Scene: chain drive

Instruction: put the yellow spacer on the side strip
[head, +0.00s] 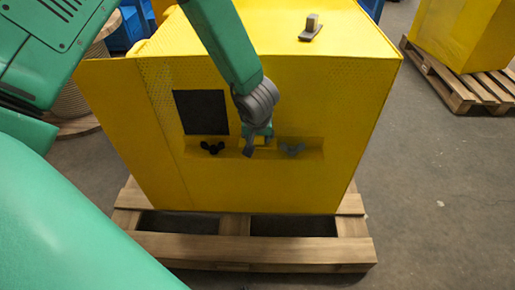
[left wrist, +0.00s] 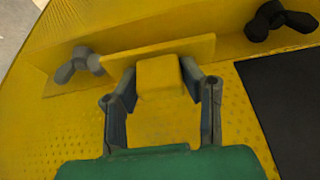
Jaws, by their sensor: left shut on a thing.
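The yellow spacer (left wrist: 159,77) shows in the left wrist view as a block with a flat yellow plate at its far side. My left gripper (left wrist: 162,85) is shut on the block, one finger on each side. The side strip (left wrist: 235,48) is the yellow ledge in the cabinet's recess. The spacer's plate is at the strip, between the two wing nuts; I cannot tell whether it touches. In the head view my left gripper (head: 257,142) is in front of the strip (head: 315,148) and mostly hides the spacer. My right gripper is not in view.
A black wing nut (head: 212,147) and a grey wing nut (head: 291,149) sit along the strip. A black panel (head: 201,112) is above the black one. The yellow cabinet (head: 330,95) stands on a wooden pallet (head: 250,250). A small grey-brown part (head: 311,27) lies on top.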

